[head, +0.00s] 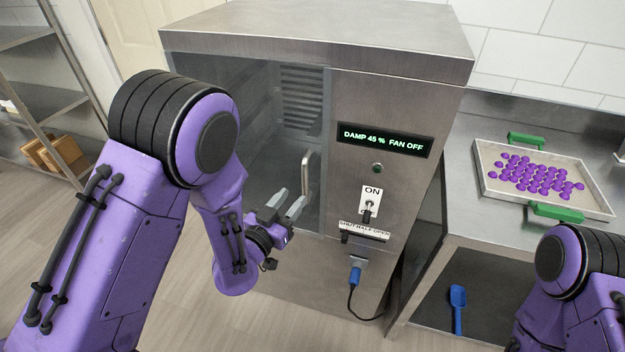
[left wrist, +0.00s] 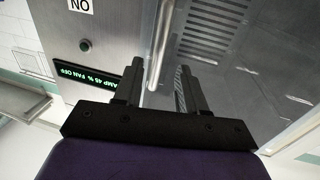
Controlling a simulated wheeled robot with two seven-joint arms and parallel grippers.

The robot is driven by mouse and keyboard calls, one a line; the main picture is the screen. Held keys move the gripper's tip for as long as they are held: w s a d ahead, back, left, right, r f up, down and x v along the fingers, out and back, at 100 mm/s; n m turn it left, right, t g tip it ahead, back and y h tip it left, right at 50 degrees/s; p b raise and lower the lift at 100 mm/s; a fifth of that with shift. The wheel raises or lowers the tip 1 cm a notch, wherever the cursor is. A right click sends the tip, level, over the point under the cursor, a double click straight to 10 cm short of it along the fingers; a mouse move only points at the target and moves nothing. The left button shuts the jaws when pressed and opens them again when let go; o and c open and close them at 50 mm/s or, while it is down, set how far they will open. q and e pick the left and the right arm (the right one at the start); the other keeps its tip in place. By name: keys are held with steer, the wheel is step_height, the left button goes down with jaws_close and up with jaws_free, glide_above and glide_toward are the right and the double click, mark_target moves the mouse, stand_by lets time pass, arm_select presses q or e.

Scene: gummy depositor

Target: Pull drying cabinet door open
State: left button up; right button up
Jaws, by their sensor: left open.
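The drying cabinet (head: 405,95) is a steel box with a clear door (head: 240,100) on its left part. The door looks shut. A pale upright bar handle (head: 306,172) is near the door's right edge. My left gripper (head: 292,203) is open and empty, just below and left of the handle in the head view. In the left wrist view the handle (left wrist: 161,42) shows between the two fingers of the left gripper (left wrist: 160,66). I cannot tell whether the fingertips reach around it or stop short. My right gripper is out of view.
The cabinet's panel has a display (head: 383,139) reading DAMP 45 % FAN OFF, a toggle switch (head: 369,209) and a blue plug (head: 354,276). Right, a tray (head: 487,193) of purple gummies sits on a steel counter (head: 460,225); a blue scoop (head: 458,300) lies below. Shelving (head: 40,100) stands left.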

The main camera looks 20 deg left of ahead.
mark_target(303, 185)
arm_select(q)
steer(key=p+x, duration=0.1)
steer(key=x, duration=0.6)
steer(key=shift+p, duration=0.35)
steer(key=shift+c, duration=0.4)
